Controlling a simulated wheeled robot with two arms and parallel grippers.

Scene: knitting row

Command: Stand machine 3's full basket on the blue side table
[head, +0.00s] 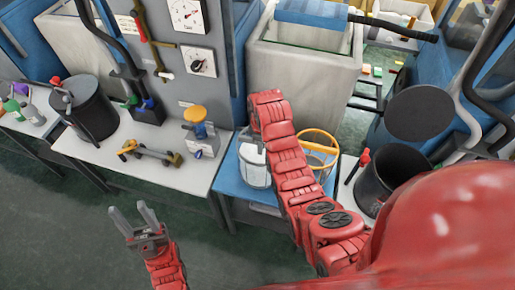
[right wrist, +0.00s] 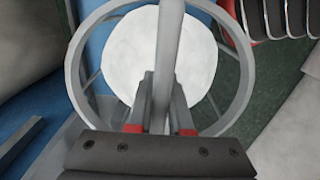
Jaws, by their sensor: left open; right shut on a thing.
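My right gripper (right wrist: 163,88) is shut on the upright grey handle of a round grey-rimmed basket (right wrist: 78,62) filled with white material (right wrist: 130,65). In the head view this pale basket (head: 255,165) shows at the left part of the blue side table (head: 229,185), partly behind my red right arm. I cannot tell whether its base touches the tabletop. My right fingers are mostly hidden in the head view. My left gripper (head: 148,217) is open and empty, over the floor in front of the white bench.
An orange-rimmed basket (head: 331,143) stands to the right, partly behind my right arm. The white bench (head: 185,173) on the left holds a yellow-handled tool (head: 150,152) and a black canister (head: 83,108). A black bin (head: 385,177) stands at the right. The green floor (head: 60,220) is open in front.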

